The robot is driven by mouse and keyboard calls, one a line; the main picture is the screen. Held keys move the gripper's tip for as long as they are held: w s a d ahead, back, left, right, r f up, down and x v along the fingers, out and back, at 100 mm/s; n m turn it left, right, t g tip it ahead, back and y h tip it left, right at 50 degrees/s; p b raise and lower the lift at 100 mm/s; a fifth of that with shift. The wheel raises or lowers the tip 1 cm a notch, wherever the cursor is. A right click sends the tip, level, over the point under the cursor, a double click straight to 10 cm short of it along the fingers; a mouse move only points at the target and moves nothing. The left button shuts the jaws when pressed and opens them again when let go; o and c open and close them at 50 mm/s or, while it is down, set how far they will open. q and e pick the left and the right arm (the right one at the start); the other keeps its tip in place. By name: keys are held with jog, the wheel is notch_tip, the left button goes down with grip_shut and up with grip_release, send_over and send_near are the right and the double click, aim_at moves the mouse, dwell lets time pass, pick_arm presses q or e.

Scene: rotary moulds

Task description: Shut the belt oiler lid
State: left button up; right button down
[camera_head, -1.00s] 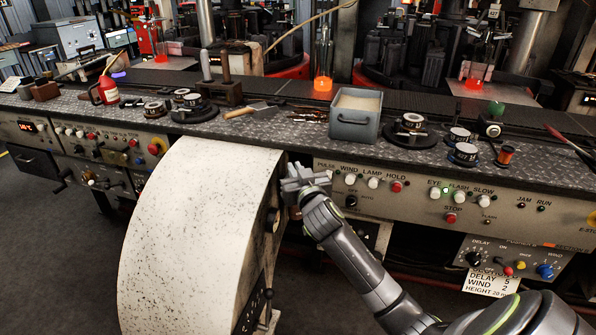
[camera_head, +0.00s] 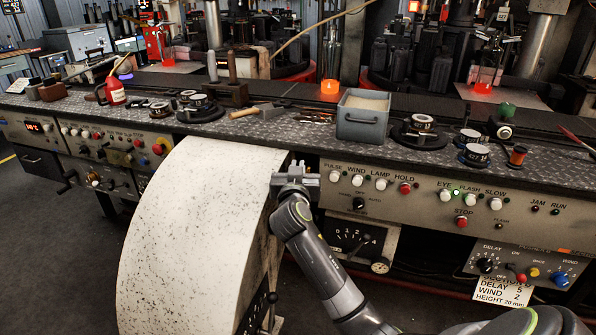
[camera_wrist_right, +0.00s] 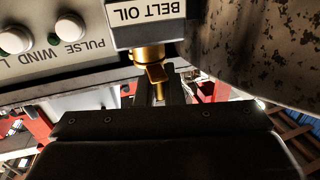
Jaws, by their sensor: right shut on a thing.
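In the right wrist view the belt oiler (camera_wrist_right: 150,54) is a small brass fitting below a white "BELT OIL" label (camera_wrist_right: 148,11), which appears upside down. A brass flap, its lid (camera_wrist_right: 157,73), sticks out at the fingertips. My right gripper (camera_wrist_right: 158,90) is shut on this lid; the fingers hide part of it, and its exact angle is hard to tell. In the head view my right gripper (camera_head: 294,172) is at the left end of the control panel, beside the big pale drum. The oiler is not discernible there. My left gripper is not in view.
The large speckled drum cover (camera_head: 195,230) stands close on the left of my right gripper. The control panel (camera_head: 430,200) with knobs is on the right. The bench top (camera_head: 285,135) above holds a grey bin (camera_head: 362,117) and tools.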

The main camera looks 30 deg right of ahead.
jog(key=shift+r, duration=0.1)
jog(key=c, duration=1.5)
grip_release()
jog(key=shift+w, duration=0.1)
jog(key=shift+c, duration=0.2)
jog(key=shift+a, duration=0.1)
